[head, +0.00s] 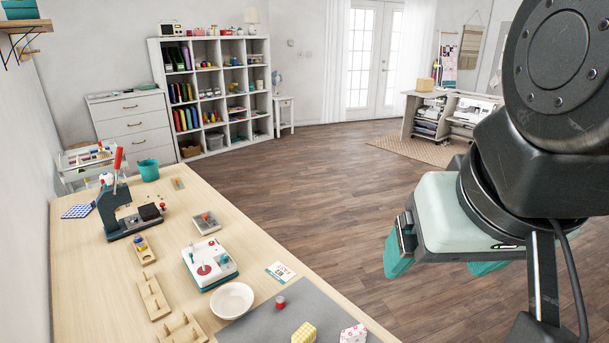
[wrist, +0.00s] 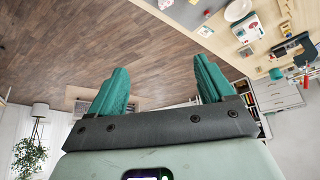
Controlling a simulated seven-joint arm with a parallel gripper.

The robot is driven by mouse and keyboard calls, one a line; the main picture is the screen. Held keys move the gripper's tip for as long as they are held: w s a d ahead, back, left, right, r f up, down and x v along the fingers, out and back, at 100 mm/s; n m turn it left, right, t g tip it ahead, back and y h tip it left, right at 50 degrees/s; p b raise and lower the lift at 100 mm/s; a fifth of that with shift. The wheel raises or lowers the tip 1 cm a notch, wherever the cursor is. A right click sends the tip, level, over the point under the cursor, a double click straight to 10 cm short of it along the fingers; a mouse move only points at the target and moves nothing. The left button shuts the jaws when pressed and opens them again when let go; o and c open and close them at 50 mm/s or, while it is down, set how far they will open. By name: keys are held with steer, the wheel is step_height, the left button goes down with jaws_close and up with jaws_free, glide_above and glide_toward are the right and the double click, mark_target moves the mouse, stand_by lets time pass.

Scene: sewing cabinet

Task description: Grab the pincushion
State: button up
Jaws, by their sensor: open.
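I cannot tell for sure which item is the pincushion. A small round red item (head: 281,301) sits on the grey mat (head: 262,325) near the front of the table. A yellow patterned block (head: 304,333) and a white and pink patterned block (head: 352,334) lie to its right, cut off by the bottom edge of the head view. My gripper (head: 440,268) is off to the right of the table, over the floor, far from all of these. In the wrist view my gripper (wrist: 160,78) has its teal fingers spread, with nothing between them.
A white bowl (head: 232,300), a white device with a red knob (head: 210,266), wooden racks (head: 153,296) and a dark press with a red handle (head: 122,213) stand on the wooden table (head: 197,213). Open floor (head: 330,180) lies right of the table.

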steer(key=shift+w, duration=0.1)
steer(key=w+a+f+m+g+y, duration=0.55)
steer(key=w+a+f+g, duration=0.25)
steer(key=w+a+f, duration=0.5)
steer(key=a+f+m+y, duration=0.2)
steer(key=a+f, duration=0.3)
steer(key=f, duration=0.3)
steer(key=a+f+m+g+y, duration=0.1)
steer(key=a+f+m+y, duration=0.2)
steer(key=f, duration=0.6)
steer(key=a+f+m+y, duration=0.2)
steer(key=a+f+m, duration=0.2)
steer(key=f, duration=0.5)
steer(key=shift+w+a+y, duration=0.15)
steer(key=shift+w+a, duration=0.05)
steer(key=shift+a, duration=0.45)
steer(key=shift+w+a+y, duration=0.1)
steer(key=shift+w+a, duration=0.05)
steer(key=shift+a, duration=0.5)
step_height(320, 180, down, 3)
steer(key=shift+r, duration=0.1)
steer(key=shift+x, duration=1.15)
steer(key=shift+s+a+f, duration=0.1)
steer(key=shift+a+f, duration=0.2)
